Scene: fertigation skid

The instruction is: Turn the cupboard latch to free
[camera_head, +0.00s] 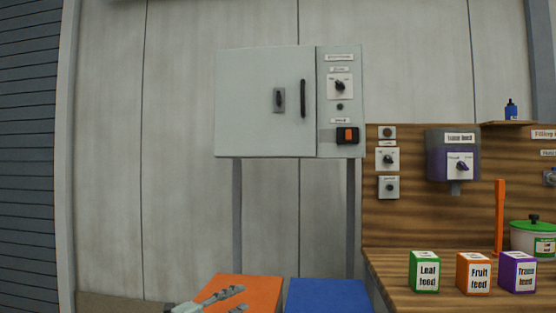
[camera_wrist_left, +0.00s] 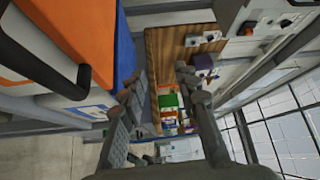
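The pale grey cupboard (camera_head: 247,130) hangs on the wall in the head view, its door shut. On the door is a small dark latch (camera_head: 279,99) on a grey plate, its knob standing about upright. A long black vertical handle (camera_head: 303,98) is just right of it. My left gripper (camera_head: 233,299) is low in the head view, well below the cupboard and apart from the latch. In the left wrist view my gripper (camera_wrist_left: 160,80) has its fingers spread with nothing held between them. My right gripper is not in view.
An orange box (camera_head: 250,287) and a blue box (camera_head: 328,295) stand below the cupboard. At right, a wooden bench (camera_head: 390,268) carries green, orange and purple feed boxes. Switches sit on the cupboard's right panel (camera_head: 340,61). The space before the door looks clear.

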